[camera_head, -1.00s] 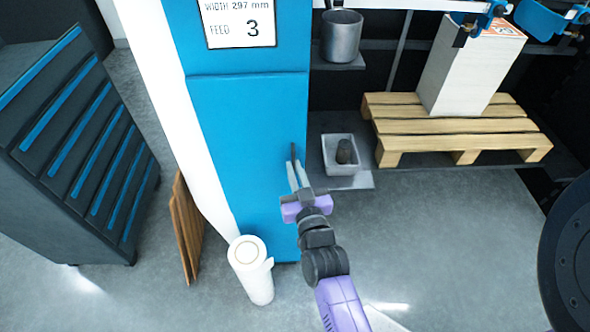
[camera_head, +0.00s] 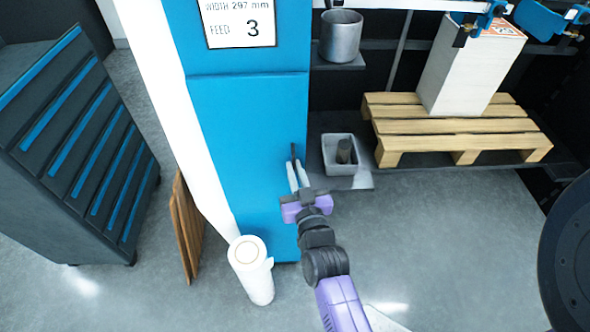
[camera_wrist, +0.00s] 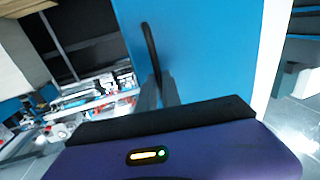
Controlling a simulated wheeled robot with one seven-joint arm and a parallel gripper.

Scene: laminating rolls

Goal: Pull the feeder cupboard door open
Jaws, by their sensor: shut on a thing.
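The blue feeder cupboard door (camera_head: 240,140) stands upright in the middle of the head view and looks closed. It also fills much of the wrist view (camera_wrist: 215,50). A thin dark upright handle (camera_head: 293,153) is near its right edge, and it shows in the wrist view (camera_wrist: 150,48). My gripper (camera_head: 297,176) is at the lower part of this handle. In the wrist view its two fingers (camera_wrist: 158,88) are shut on the handle. The exact contact between the fingertips is small and partly hidden.
A white roll (camera_head: 252,270) stands on the floor in front of the cupboard. Brown boards (camera_head: 185,228) lean at its left, beside a dark drawer cabinet (camera_head: 75,150). A grey bin (camera_head: 340,168) and a wooden pallet (camera_head: 450,125) with a paper stack (camera_head: 465,75) are at the right.

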